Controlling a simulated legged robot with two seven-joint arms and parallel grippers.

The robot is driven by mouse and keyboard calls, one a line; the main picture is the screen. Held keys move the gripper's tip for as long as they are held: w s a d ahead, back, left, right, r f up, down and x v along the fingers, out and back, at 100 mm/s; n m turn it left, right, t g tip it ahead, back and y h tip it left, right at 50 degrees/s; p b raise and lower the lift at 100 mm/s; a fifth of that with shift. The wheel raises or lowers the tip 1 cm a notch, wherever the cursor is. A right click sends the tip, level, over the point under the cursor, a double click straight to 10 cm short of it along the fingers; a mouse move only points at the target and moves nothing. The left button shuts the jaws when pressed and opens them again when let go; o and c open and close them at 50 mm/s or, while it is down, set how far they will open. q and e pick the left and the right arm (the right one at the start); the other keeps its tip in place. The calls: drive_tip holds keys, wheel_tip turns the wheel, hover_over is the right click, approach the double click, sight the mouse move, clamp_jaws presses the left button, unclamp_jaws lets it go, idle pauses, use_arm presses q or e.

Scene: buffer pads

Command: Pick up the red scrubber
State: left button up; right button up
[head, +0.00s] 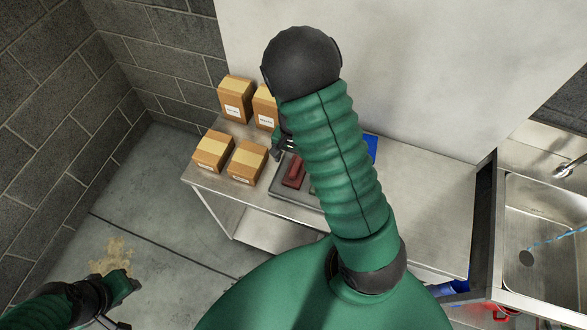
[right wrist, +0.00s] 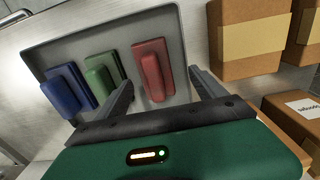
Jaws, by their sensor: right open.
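The red scrubber (right wrist: 152,68) lies on a grey tray (right wrist: 62,42), at the right end of a row of scrubbers. It also shows in the head view (head: 293,171), just left of my right arm. My right gripper (right wrist: 160,82) is open, with one finger on either side of the red scrubber in the right wrist view. Nothing is held, and I cannot tell the height gap. In the head view this gripper (head: 284,146) is partly hidden behind my arm. My left gripper (head: 118,308) is low at the left, away from the table; its jaws are unclear.
A green scrubber (right wrist: 102,76) and a blue scrubber (right wrist: 65,90) lie left of the red one. Several cardboard boxes (head: 213,151) stand at the metal table's left end. A blue object (head: 371,147) is partly hidden behind my arm. A sink (head: 540,225) is at the right.

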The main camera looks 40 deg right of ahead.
sight(297, 163)
drive_tip(key=f, duration=0.2)
drive_tip(key=s+f, duration=0.1)
drive_tip(key=f, duration=0.1)
drive_tip(key=shift+s+d+f, duration=0.1)
drive_tip(key=shift+d, duration=0.25)
drive_tip(key=shift+w+d+f, duration=0.2)
drive_tip(key=shift+f, duration=0.05)
drive_tip(key=shift+w+a, duration=0.1)
drive_tip(key=shift+c, duration=1.4)
drive_tip(key=shift+a+r, duration=0.15)
drive_tip(key=shift+a, duration=0.15)
drive_tip(key=c, duration=1.2)
drive_tip(key=shift+d, duration=0.2)
drive_tip(key=shift+c, duration=0.3)
wheel_tip(297, 163, up, 10)
drive_tip(key=shift+a+p, duration=0.1)
drive_tip(key=shift+p, duration=0.2)
